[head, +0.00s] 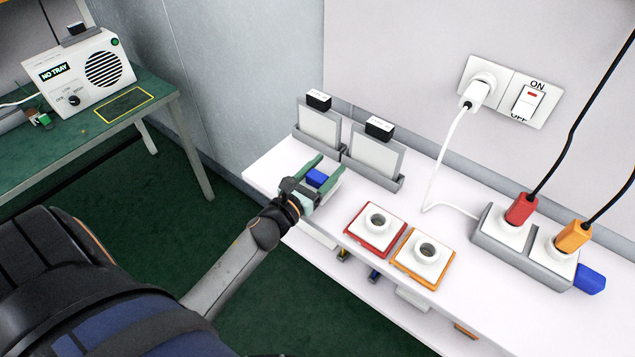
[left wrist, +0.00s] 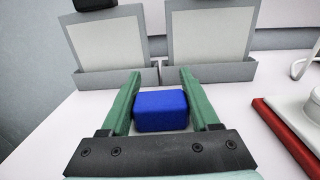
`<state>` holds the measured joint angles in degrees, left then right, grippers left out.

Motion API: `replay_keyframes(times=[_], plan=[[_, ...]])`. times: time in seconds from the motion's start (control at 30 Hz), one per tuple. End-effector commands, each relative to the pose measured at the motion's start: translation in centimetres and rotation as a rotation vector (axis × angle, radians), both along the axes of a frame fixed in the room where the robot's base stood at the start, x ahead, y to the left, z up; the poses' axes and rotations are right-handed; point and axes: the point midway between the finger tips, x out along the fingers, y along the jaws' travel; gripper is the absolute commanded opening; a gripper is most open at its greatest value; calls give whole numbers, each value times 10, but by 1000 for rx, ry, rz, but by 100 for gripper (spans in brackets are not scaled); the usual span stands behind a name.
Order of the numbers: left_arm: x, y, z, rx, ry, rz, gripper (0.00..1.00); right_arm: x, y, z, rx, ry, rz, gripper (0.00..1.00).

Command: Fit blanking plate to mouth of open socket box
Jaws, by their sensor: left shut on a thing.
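My left gripper (head: 318,183) is over the left end of the white bench, its two green fingers closed on a small blue block (head: 318,177). The block also shows between the fingers in the left wrist view (left wrist: 162,111). Two pale grey-framed plates stand upright in grey racks behind it, a left plate (head: 318,128) and a right plate (head: 374,156), each with a black block at its top. I cannot tell which thing is the blanking plate or the open socket box. My right gripper is not in view.
White round-holed fittings stand on a red base (head: 354,229) and an orange base (head: 401,264). A grey strip (head: 487,238) holds red and orange plugs, with a blue piece (head: 589,279) at its end. A wall socket and switch (head: 529,97) are above. A white cable crosses the bench.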

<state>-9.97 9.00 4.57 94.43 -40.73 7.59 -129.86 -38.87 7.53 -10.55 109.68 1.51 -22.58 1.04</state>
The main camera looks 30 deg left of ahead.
Motion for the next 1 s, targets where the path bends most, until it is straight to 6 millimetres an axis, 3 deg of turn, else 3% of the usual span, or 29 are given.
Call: replay_keyframes(times=[0.13,0.53,0.67,0.97,1.0], plan=[[0,0,0,0,-1,0,7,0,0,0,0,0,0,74],[0,0,11,3,-2,-2,6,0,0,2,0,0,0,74],[0,0,34,7,-4,-4,6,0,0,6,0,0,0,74],[-45,-29,96,2,-1,-5,6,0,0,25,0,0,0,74],[-53,-34,96,-3,2,-4,6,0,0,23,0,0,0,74]])
